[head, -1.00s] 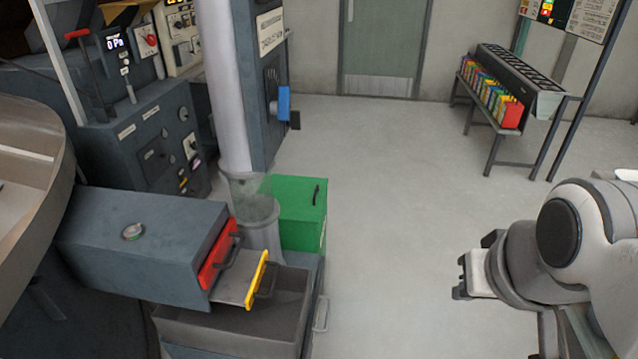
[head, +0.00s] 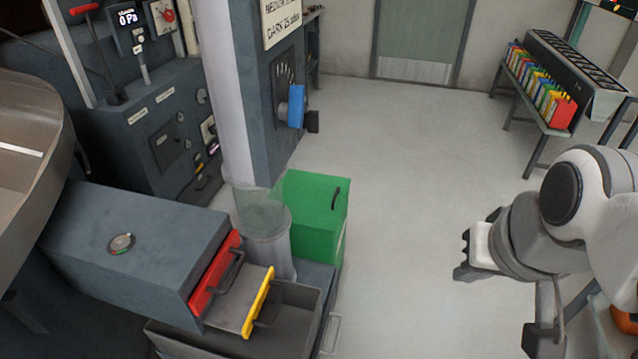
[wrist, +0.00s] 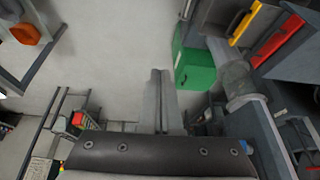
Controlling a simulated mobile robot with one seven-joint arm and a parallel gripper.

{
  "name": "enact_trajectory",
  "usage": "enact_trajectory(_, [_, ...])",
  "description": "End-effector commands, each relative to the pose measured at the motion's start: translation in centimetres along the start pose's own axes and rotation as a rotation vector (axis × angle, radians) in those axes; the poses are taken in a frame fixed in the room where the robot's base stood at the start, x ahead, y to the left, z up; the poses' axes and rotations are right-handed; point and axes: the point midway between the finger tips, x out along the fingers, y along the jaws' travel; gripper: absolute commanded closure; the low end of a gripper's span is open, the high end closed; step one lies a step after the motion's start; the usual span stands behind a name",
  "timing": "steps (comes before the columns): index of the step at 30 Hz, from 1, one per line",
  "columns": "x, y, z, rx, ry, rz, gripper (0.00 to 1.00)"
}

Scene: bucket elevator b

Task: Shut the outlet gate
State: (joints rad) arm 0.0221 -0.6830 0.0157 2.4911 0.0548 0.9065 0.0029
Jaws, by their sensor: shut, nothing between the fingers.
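A grey box-shaped chute (head: 130,240) carries a red plate (head: 215,275) with a dark handle on its end. Below it, a grey slide with a yellow front edge (head: 258,302) and a dark handle sticks out over an open grey bin (head: 300,297). No readable label shows which is the outlet gate. Both show in the wrist view, the red plate (wrist: 277,41) and the yellow edge (wrist: 244,24). My gripper (head: 463,258) is shut and empty, well to the right of them. Its fingers (wrist: 158,74) are together in the wrist view, over bare floor.
A green box (head: 315,212) stands behind the bin, beside a clear cylinder (head: 262,215) under a white pipe. A blue handle (head: 297,106) juts from the grey column. A rack of coloured files (head: 540,90) stands at the back right. Floor between my gripper and the machine is clear.

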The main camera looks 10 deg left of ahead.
Motion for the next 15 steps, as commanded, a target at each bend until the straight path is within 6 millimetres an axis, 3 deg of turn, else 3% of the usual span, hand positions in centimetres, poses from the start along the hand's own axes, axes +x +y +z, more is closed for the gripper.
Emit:
enact_trajectory(1, [1.7,-0.3,0.5,0.025,-0.042,-0.012,1.0])
enact_trajectory(15, [14.3,-4.8,4.0,0.366,-0.453,-0.207,1.0])
